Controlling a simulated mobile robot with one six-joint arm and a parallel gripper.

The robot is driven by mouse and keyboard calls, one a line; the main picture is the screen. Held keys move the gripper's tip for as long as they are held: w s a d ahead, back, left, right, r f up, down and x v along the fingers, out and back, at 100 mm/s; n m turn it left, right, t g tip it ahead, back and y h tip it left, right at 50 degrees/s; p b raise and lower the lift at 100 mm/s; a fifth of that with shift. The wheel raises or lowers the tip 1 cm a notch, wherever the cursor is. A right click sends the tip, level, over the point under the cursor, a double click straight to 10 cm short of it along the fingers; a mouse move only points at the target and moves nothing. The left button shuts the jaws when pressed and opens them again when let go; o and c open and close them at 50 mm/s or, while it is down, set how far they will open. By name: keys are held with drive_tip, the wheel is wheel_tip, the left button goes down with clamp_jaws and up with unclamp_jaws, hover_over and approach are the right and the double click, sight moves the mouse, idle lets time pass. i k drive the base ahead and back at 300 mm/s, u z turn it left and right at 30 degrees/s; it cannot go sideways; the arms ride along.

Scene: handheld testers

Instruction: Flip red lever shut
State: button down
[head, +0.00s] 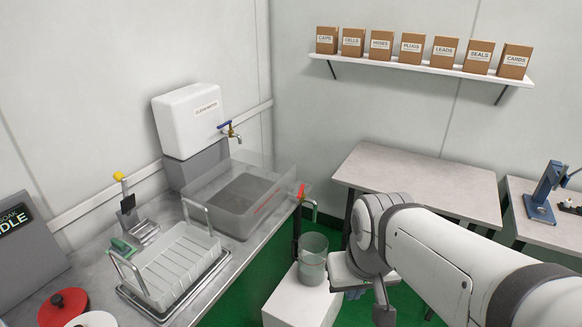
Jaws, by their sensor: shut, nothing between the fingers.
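The red lever (300,190) stands nearly upright, tilted slightly right, on a small metal tap (311,208) at the right end of the clear basin. A clear glass jar (313,258) stands below the tap's spout on a white block (296,301). My gripper (354,290) is at the lower middle, right of the jar and below the lever, apart from the lever. It is shut and empty, with its fingertips largely hidden behind my arm's end. I cannot make out any water stream from the tap.
The clear basin (215,195) sits on the grey counter, below a white water tank (190,120) with a blue-handled tap (231,130). A white dish rack (172,268) stands in front. A bare table (420,180) is behind my arm. Boxes line a high shelf (425,68).

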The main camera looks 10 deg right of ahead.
sight(301, 193)
drive_tip(key=u, duration=0.05)
drive_tip(key=i, duration=0.95)
drive_tip(key=z, duration=0.05)
